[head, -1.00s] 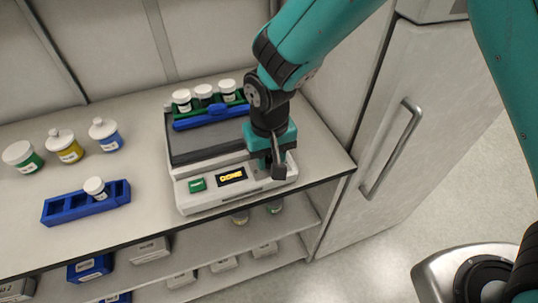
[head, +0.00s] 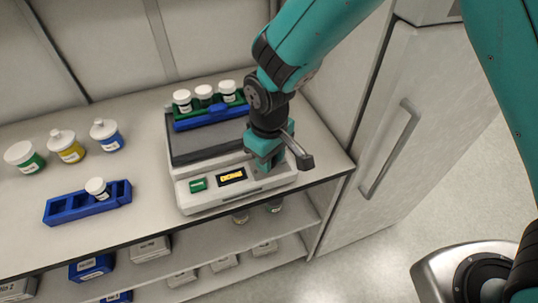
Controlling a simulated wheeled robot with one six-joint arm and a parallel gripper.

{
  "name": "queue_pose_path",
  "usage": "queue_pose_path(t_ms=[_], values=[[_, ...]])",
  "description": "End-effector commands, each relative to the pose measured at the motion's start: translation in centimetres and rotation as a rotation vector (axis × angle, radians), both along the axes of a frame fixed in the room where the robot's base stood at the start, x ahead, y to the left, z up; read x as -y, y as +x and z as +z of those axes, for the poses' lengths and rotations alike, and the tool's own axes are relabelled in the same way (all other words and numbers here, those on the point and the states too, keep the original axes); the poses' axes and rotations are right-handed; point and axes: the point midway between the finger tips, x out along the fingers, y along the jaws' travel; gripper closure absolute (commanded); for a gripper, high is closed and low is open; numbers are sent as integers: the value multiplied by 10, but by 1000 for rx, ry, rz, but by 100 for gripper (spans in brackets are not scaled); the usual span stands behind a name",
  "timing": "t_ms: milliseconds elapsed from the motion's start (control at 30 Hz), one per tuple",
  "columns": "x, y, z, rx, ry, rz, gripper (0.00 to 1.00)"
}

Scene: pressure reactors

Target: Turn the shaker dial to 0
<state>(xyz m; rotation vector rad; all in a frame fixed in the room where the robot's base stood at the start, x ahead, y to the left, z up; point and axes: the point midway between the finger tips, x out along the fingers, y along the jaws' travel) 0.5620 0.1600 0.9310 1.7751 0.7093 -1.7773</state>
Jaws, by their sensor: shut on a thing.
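The shaker (head: 205,197) stands on the bench, a light grey box with a dark platform (head: 205,147). Its front panel has a green button (head: 198,184) and a small display (head: 232,176) with yellow characters too small to read surely. My gripper (head: 265,168) points down at the right end of the panel, right of the display. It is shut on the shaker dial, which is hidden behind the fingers.
A blue and green rack (head: 208,119) with three white-capped jars sits on the platform. A blue rack (head: 88,204) with one jar and several loose jars (head: 66,147) stand left. A fridge (head: 430,120) is at right.

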Motion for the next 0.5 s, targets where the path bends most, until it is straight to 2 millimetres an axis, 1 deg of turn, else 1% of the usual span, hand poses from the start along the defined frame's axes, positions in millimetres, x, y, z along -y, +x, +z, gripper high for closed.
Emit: queue_pose_path(t_ms=[467, 500], values=[[-1, 1, 1, 4, 3, 17, 92], [-1, 1, 1, 4, 3, 17, 59]])
